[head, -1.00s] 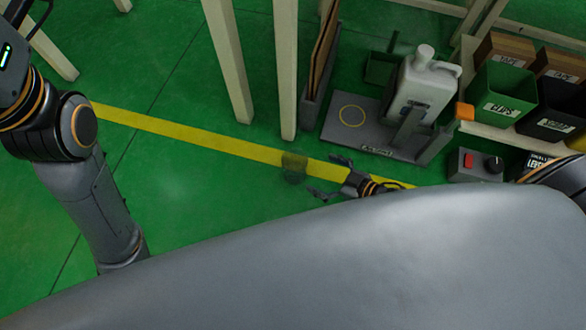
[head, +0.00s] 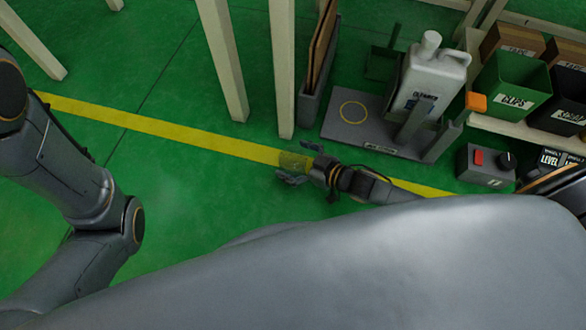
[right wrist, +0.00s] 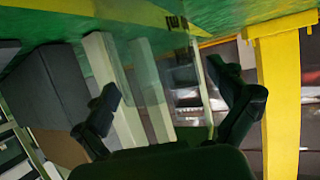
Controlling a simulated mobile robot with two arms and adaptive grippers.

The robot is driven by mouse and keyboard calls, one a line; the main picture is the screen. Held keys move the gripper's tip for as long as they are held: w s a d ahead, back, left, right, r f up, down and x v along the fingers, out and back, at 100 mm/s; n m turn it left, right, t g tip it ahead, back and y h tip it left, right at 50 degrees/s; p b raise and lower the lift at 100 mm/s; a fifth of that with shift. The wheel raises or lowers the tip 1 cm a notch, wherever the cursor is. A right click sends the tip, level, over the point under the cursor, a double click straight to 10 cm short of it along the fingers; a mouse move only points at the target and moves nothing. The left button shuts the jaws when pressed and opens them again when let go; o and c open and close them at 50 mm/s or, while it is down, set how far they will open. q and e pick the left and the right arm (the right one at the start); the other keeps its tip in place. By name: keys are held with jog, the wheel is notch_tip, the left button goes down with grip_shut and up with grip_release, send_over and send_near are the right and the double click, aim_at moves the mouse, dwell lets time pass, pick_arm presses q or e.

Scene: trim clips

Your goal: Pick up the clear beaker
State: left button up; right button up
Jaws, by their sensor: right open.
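The clear beaker (head: 291,160) is see-through and shows against the yellow floor line in the head view. In the right wrist view it is a faint clear shape (right wrist: 160,75) between the fingers. My right gripper (head: 297,164) is open, with one finger on each side of the beaker. In the right wrist view its two dark fingers (right wrist: 163,88) stand apart. I cannot tell whether either finger touches the glass. My left arm shows at the left of the head view, but its gripper is out of the picture.
A grey stand (head: 345,128) with a white jug (head: 430,75) is behind my right gripper. A control box (head: 486,166) with a red button and labelled bins (head: 513,85) are at the right. Pale posts (head: 283,70) rise behind the line.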

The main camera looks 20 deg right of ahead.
jog(key=shift+c, duration=0.4)
jog(key=c, duration=1.5)
jog(key=shift+r, duration=0.15)
